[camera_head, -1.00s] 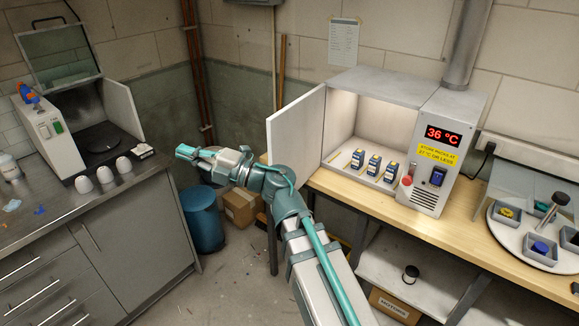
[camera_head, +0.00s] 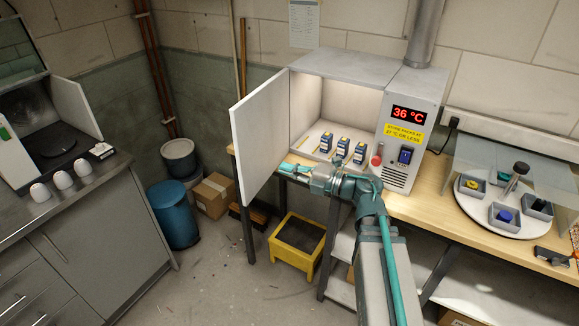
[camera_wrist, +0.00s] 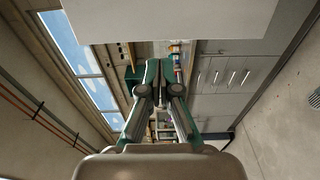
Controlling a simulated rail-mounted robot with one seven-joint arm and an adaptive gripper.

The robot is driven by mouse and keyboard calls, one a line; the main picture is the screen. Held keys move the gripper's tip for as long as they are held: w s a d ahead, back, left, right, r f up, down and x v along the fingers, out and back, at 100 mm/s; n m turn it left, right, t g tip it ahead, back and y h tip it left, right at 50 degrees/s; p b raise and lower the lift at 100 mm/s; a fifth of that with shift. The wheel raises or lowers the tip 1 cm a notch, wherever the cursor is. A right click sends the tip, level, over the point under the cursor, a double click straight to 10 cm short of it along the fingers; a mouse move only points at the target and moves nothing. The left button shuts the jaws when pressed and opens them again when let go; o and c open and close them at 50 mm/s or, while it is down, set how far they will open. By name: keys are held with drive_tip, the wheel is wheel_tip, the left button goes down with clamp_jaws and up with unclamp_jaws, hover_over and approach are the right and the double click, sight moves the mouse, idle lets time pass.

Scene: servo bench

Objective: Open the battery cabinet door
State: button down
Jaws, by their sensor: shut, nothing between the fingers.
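The battery cabinet (camera_head: 352,72) is a white box on the wooden bench with a lit interior. Its white door (camera_head: 262,132) stands wide open, swung out to the left. Several blue-and-white battery packs (camera_head: 342,147) stand on the cabinet floor. My gripper (camera_head: 284,168) is in front of the cabinet opening near the bench's front edge, to the right of the door, pointing left. In the wrist view my gripper (camera_wrist: 158,75) is shut and empty. A pale panel (camera_wrist: 180,18) fills the top of the wrist view; it looks like the door.
The control panel shows 36 °C (camera_head: 408,115) on the cabinet's right side. A round tray (camera_head: 505,222) with small bins stands right on the bench. A yellow crate (camera_head: 297,245), a cardboard box (camera_head: 214,194) and a blue drum (camera_head: 173,214) stand on the floor. A grey counter (camera_head: 100,240) is at left.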

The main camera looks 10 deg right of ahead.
sight(244, 156)
drive_tip(key=p+x, duration=0.3)
drive_tip(key=x, duration=0.7)
drive_tip(key=shift+w+a+r, duration=0.1)
drive_tip(key=shift+w+r, duration=0.05)
drive_tip(key=shift+w+a+p, duration=0.25)
drive_tip(key=shift+a+p, duration=0.05)
drive_tip(key=shift+a, duration=0.2)
